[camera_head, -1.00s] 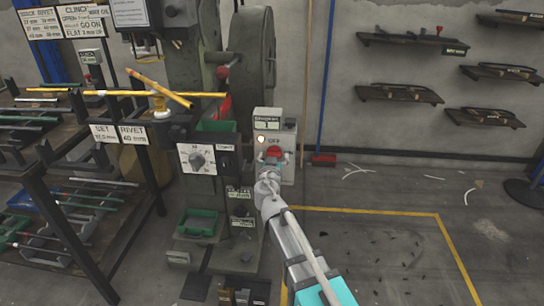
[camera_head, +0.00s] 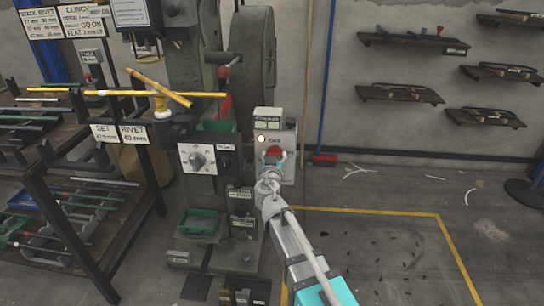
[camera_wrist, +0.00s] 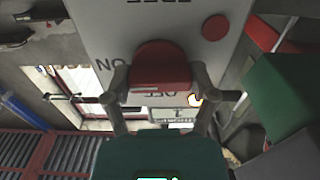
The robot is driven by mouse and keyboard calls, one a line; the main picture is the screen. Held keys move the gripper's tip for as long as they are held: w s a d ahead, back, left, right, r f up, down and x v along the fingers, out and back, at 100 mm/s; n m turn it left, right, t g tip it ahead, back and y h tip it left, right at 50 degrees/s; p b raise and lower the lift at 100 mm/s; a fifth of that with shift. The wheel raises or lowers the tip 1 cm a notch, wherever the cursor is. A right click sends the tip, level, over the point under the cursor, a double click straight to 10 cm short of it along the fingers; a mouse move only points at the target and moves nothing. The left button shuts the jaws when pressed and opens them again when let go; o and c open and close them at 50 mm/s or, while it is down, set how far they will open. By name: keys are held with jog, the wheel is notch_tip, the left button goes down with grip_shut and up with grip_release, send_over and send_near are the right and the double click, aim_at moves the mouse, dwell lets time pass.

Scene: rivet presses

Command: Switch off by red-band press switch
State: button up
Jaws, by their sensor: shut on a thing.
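The switch box (camera_head: 289,170) is a pale upright panel beside the press, with a lit lamp (camera_head: 261,139) and a red knob (camera_head: 274,151) on its front. My gripper (camera_head: 272,160) is at that knob. In the wrist view, the red knob (camera_wrist: 160,66) sits between my two fingers, and my gripper (camera_wrist: 161,92) is shut on it. Panel lettering shows upside down: ON at the left of the knob and OFF below it. A glowing lamp (camera_wrist: 195,99) is by the right finger. A separate round red button (camera_wrist: 215,27) is on the panel.
The green-grey press (camera_head: 180,50) stands left of the box, with a white dial plate (camera_head: 197,159) and a green bin (camera_head: 199,222). A dark rack (camera_head: 60,215) with rods is farther left. Wall shelves (camera_head: 400,94) are at right. The floor at right is mostly open.

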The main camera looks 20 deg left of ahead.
jog(key=shift+a, duration=0.1)
jog(key=n, duration=0.4)
jog(key=shift+n, duration=0.4)
jog(key=n, duration=0.4)
jog(key=shift+n, duration=0.3)
jog(key=n, duration=0.8)
jog(key=o, duration=1)
jog(key=shift+s, duration=0.1)
